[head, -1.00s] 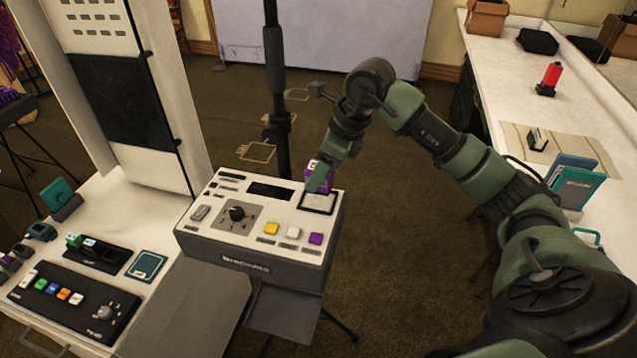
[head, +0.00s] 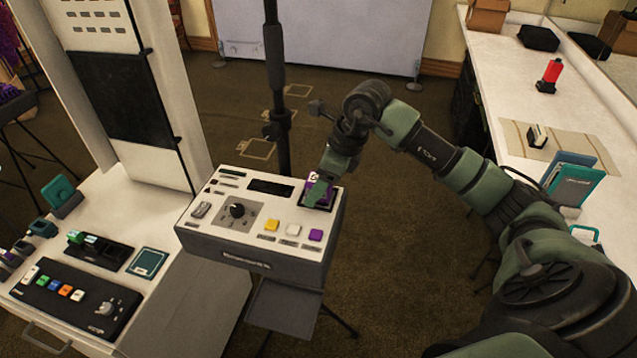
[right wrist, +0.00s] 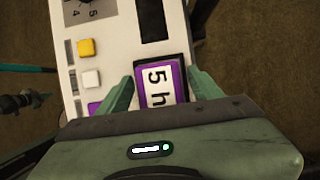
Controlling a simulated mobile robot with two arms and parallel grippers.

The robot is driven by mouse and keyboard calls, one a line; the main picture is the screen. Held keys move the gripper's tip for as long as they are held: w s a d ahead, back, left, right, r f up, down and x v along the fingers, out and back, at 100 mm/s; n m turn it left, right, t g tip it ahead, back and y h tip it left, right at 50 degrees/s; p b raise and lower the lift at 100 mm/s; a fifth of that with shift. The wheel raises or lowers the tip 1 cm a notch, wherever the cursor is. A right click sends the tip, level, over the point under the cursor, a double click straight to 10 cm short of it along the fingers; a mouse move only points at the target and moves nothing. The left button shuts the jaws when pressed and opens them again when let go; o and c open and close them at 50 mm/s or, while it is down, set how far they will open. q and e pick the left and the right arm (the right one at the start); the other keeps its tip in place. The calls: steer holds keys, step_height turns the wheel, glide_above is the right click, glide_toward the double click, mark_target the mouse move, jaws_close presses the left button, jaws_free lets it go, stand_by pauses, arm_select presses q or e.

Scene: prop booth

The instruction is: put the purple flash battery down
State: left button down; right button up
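The purple flash battery (right wrist: 141,92) has a white label on top, reading "5 h" in the right wrist view. It sits at the dark-framed square pad (right wrist: 184,62) on the white console (head: 196,222), near the console's back right corner. In the head view the battery (head: 312,183) is partly covered by a green finger. My right gripper (right wrist: 160,80) has one finger on each side of the battery and appears shut on it, with little or no gap at the tips. The battery's underside is hidden. My left gripper is not in view.
The console carries a dial (head: 237,211) and yellow, white and purple buttons. A black pole (head: 276,90) stands just behind it. A white desk with a control panel (head: 75,298) is on the left. A long counter (head: 500,90) with several items runs along the right.

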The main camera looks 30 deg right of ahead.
steer(key=shift+r, duration=0.15)
steer(key=b+v, duration=0.2)
steer(key=v, duration=1)
stand_by(0.6)
